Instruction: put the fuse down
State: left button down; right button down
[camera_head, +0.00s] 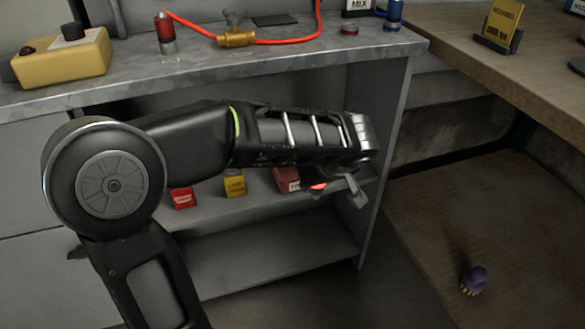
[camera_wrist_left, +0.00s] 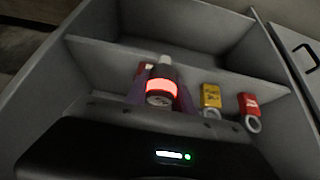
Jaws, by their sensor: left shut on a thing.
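My left gripper (camera_head: 338,188) reaches in from the left, in front of the open shelf unit under the grey counter. It is shut on the fuse (camera_wrist_left: 162,88), a small cylinder with a pale cap and a glowing red band. In the head view only the fuse's red glow (camera_head: 318,186) shows clearly, and the gripper hides most of the rest. The fuse is near the middle shelf (camera_head: 262,203), close to a dark red block (camera_head: 287,179). I cannot tell whether it touches the shelf. My right gripper is not in view.
A yellow block (camera_head: 234,186) and a red block (camera_head: 183,198) stand along the shelf. The unit's side wall (camera_head: 378,130) is close to the gripper. An orange cable (camera_head: 290,40) lies on the counter above. A purple object (camera_head: 474,280) lies on the lower wooden surface at right.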

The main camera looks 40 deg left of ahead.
pick_arm(q)
jog(key=b, duration=0.2)
send_over(292, 174)
jog(key=shift+a+f+b, duration=0.1)
jog(key=shift+f+b, duration=0.2)
jog(key=shift+f, duration=0.85)
notch_tip(292, 174, down, 5)
jog(key=b, duration=0.2)
jog(key=shift+r+b, duration=0.1)
jog(key=shift+b, duration=0.2)
